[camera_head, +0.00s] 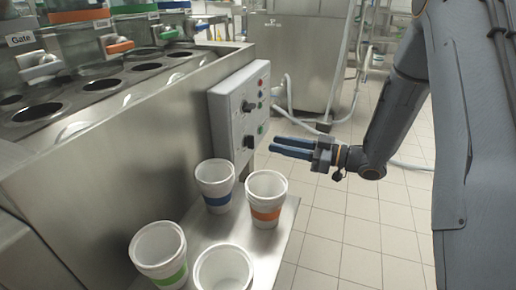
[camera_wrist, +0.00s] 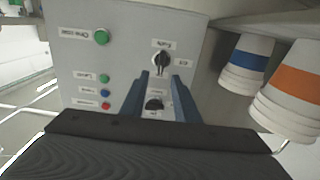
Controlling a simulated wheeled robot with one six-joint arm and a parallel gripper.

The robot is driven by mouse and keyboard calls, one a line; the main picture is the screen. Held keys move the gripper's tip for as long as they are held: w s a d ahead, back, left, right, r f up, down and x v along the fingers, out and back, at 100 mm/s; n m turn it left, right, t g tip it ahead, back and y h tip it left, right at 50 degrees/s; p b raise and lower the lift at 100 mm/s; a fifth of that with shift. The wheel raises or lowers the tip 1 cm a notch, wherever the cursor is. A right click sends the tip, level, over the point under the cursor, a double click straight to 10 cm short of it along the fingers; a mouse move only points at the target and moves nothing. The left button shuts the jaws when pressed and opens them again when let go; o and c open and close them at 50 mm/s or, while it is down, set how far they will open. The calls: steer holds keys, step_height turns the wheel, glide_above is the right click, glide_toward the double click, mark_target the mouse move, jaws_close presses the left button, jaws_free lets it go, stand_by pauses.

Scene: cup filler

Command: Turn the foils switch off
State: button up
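A light-grey control panel (camera_head: 228,112) is on the end of the steel machine; it fills the upper part of the wrist view (camera_wrist: 130,30). It has two dark rotary switches. One switch (camera_wrist: 161,62) shows just beyond my fingertips, the other (camera_wrist: 154,104) between the blue fingers. They also show in the head view, an upper switch (camera_head: 248,106) and a lower switch (camera_head: 249,141). The labels are too small to tell surely which is the foils switch. My gripper (camera_head: 272,145) is open, its fingers pointing at the panel. Contact with a switch cannot be told.
A green button (camera_wrist: 101,37) and several small coloured lights (camera_wrist: 105,92) sit beside the switches. White cups with blue (camera_head: 216,184), orange (camera_head: 266,198) and green (camera_head: 160,252) bands stand on a steel shelf (camera_head: 283,232) below the panel. Tiled floor lies open to the right.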

mark_target(251, 142)
steer(key=x, duration=0.7)
steer(key=shift+a+b, duration=0.3)
steer(key=shift+b, duration=0.05)
jaws_close()
